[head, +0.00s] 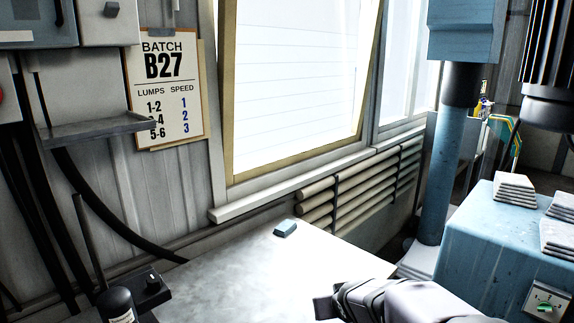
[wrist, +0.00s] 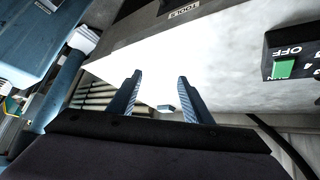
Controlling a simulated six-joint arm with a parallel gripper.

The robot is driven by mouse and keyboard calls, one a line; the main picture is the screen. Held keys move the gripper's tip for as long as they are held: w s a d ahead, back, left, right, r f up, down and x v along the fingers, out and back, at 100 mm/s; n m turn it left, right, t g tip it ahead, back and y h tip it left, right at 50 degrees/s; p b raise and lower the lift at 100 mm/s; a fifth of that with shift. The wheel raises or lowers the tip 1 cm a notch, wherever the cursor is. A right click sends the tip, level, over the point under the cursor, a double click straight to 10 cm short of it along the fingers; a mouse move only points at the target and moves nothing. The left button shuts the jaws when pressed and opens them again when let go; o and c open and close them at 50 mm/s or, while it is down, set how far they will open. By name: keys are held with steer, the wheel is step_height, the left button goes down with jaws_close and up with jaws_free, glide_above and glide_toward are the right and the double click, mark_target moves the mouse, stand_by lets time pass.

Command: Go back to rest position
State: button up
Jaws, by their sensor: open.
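My gripper (wrist: 158,95) shows in the wrist view with its two blue-grey fingers apart and nothing between them. In the head view my gripper (head: 325,306) is at the bottom, right of centre, over the front part of the pale bench (head: 240,280). A small blue-grey block (head: 285,228) lies on the bench near its back edge. The block also shows in the wrist view (wrist: 166,108), beyond the fingers and apart from them. Whether the fingers are above or level with the bench is hard to tell.
A blue column (head: 435,180) and a blue cabinet (head: 480,240) with stacked white pads (head: 514,187) stand at right. A dark bottle (head: 117,305) and a small black switch box (head: 148,288) are at lower left. A batch B27 card (head: 166,90) hangs on the wall.

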steer(key=s+d+f+g, duration=0.1)
steer(key=s+f+g, duration=0.2)
steer(key=s, duration=1.1)
steer(key=s+d+f+m+g, duration=0.1)
steer(key=s+f+g, duration=0.3)
steer(key=s, duration=1)
steer(key=shift+s+d+f+m+g, duration=0.2)
steer(key=shift+s+d+m+g, duration=0.15)
steer(key=shift+g, duration=0.25)
